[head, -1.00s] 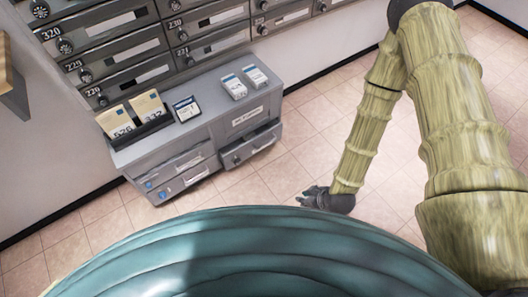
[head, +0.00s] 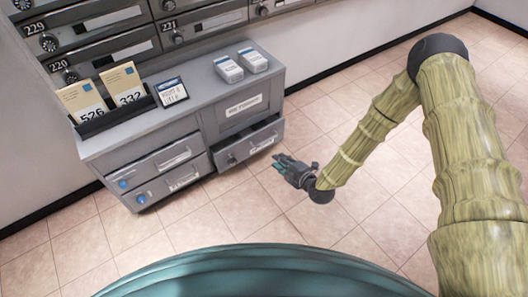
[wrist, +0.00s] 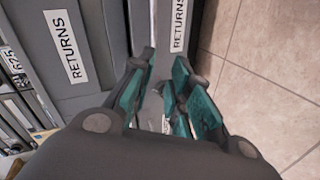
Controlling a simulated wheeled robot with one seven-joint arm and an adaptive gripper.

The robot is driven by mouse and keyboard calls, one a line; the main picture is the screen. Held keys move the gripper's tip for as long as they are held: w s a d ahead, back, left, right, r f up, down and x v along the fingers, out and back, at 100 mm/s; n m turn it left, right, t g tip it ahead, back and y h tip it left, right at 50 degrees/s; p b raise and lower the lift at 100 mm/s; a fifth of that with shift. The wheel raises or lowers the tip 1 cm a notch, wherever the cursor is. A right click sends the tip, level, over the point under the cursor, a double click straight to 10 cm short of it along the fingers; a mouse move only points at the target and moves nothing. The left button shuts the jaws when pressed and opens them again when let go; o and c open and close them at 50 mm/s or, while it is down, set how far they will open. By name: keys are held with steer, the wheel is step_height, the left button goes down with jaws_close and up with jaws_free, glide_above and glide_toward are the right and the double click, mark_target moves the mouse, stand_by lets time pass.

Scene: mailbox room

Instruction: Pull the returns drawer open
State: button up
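The returns drawer (head: 250,143) is the lower right drawer of a grey cabinet; its front stands out a little from the body. In the wrist view the drawer front (wrist: 179,55) bears a RETURNS label, and a handle shows partly behind my fingers. A fixed-looking panel (head: 241,108) above it is also labelled RETURNS. My gripper (head: 281,160) is just in front of and to the right of the drawer, low above the floor. In the wrist view my teal fingers (wrist: 160,92) are apart with nothing clearly held between them. Whether they touch the handle is hidden.
The cabinet top (head: 205,88) holds two envelopes (head: 105,92) in a dark rack, a small sign (head: 172,91) and two white boxes (head: 241,65). Two more drawers (head: 168,172) are at the left. Mailboxes line the wall behind. The tiled floor (head: 330,225) in front is clear.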

mark_target(264, 142)
steer(key=shift+w+a+f+n+t+y+b, duration=0.2)
steer(key=shift+w+a+f+n+b, duration=0.45)
steer(key=shift+w+a+b, duration=1.1)
steer(key=shift+w+a+f+n+t+y+b, duration=0.2)
steer(key=shift+w+a+f+n+b, duration=0.5)
steer(key=shift+w, duration=1.9)
steer(key=shift+w+a+f+n+t+y+b, duration=0.1)
steer(key=shift+w+a+f+n+t+b, duration=0.2)
steer(key=shift+w+a+f+b, duration=1.15)
steer(key=shift+w+d+r+b, duration=0.4)
steer(key=shift+w+d+r, duration=0.15)
steer(key=shift+w+r, duration=0.15)
steer(key=shift+c, duration=0.2)
jaws_close()
